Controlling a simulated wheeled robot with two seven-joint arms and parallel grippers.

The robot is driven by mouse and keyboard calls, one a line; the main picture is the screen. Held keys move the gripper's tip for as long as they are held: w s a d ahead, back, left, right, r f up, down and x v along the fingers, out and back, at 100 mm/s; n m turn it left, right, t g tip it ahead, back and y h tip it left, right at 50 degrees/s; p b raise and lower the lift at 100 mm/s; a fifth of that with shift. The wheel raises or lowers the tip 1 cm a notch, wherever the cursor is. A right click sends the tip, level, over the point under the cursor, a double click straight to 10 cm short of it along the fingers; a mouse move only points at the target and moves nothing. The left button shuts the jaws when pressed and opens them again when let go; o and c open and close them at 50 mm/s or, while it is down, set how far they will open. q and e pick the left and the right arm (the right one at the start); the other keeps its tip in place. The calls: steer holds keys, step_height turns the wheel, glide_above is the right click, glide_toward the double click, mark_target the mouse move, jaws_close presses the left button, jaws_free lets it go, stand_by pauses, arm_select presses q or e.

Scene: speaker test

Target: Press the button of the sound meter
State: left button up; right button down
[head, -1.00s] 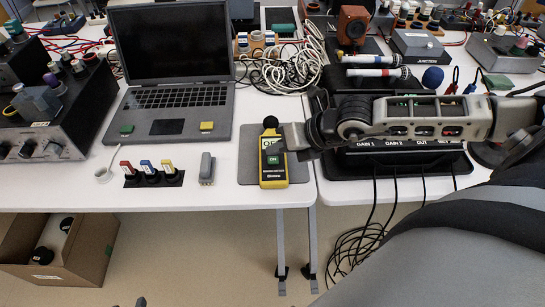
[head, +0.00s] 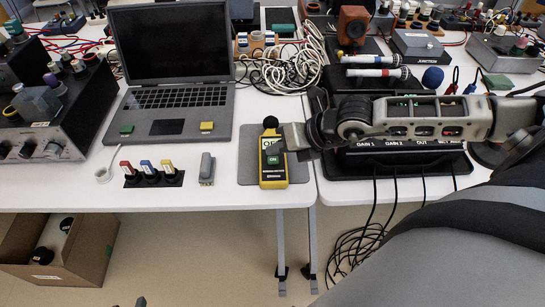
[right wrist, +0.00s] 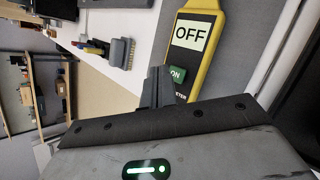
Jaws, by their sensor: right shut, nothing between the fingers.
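The sound meter (head: 273,179) is yellow with a dark face and a round black top, lying on a grey mat (head: 298,169) near the table's front edge. Its green ON button (head: 273,160) shows in the head view, and the button (right wrist: 177,74) also shows in the right wrist view. There its screen (right wrist: 191,36) reads OFF. My right gripper (head: 284,145) is shut and empty, at the meter's upper right in the head view. In the right wrist view its fingers (right wrist: 158,87) are beside the button; I cannot tell whether they touch the meter.
A laptop (head: 170,95), three coloured switches (head: 151,173) and a small grey device (head: 206,168) stand left of the meter. A coil of white cable (head: 290,65) lies behind it. A black box (head: 400,161) with knob labels is under my right forearm.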

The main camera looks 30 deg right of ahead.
mark_target(278, 161)
stand_by(0.4)
steer(key=shift+f+b, duration=0.4)
steer(key=shift+f, duration=0.1)
steer(key=shift+f+b, duration=0.4)
steer(key=shift+f, duration=0.1)
stand_by(0.5)
steer(key=shift+r, duration=0.1)
steer(key=shift+r+p, duration=0.85)
steer(key=shift+r, duration=0.1)
step_height(278, 161, up, 6)
steer(key=p, duration=0.5)
